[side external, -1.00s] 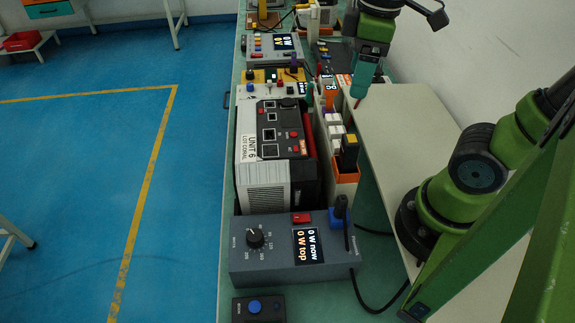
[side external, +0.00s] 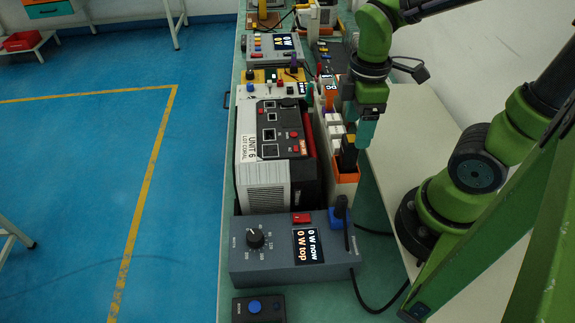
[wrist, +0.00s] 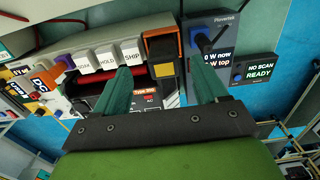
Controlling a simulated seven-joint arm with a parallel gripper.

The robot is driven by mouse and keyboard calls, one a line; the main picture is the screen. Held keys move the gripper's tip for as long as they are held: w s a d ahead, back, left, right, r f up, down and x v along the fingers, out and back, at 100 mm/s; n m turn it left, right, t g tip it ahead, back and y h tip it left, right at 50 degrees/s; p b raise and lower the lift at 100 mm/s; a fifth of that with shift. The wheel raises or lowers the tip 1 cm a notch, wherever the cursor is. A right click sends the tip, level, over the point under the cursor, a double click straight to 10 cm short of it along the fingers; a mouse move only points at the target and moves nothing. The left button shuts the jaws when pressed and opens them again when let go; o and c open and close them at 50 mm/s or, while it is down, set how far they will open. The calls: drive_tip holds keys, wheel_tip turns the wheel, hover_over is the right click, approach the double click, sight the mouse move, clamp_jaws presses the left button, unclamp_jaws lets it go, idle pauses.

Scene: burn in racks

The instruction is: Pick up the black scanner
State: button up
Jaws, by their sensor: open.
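A black upright block with a yellow-orange top, which looks like the black scanner (side external: 348,155), stands in an orange-trimmed holder (side external: 344,176) to the right of the large power unit. In the wrist view the scanner (wrist: 160,47) lies between my two teal fingertips, with the SHIP label to its left. My gripper (side external: 360,144) is open and points down just above and behind it. The fingers (wrist: 164,58) appear on either side of the scanner, with nothing held. In the side view my gripper hides part of the scanner; I cannot tell whether they touch.
The UNIT 6 power unit (side external: 275,160) stands left of the holder. A grey meter box (side external: 270,262) with a blue plug and cable stands in front. White labelled blocks (wrist: 103,57) adjoin the scanner. A cream panel (side external: 425,140) is to the right.

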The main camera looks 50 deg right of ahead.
sight(352, 139)
drive_tip(key=f, duration=0.3)
drive_tip(key=a+f, duration=0.1)
drive_tip(key=f, duration=0.1)
drive_tip(key=shift+w+f, duration=0.1)
drive_tip(key=shift+w, duration=0.05)
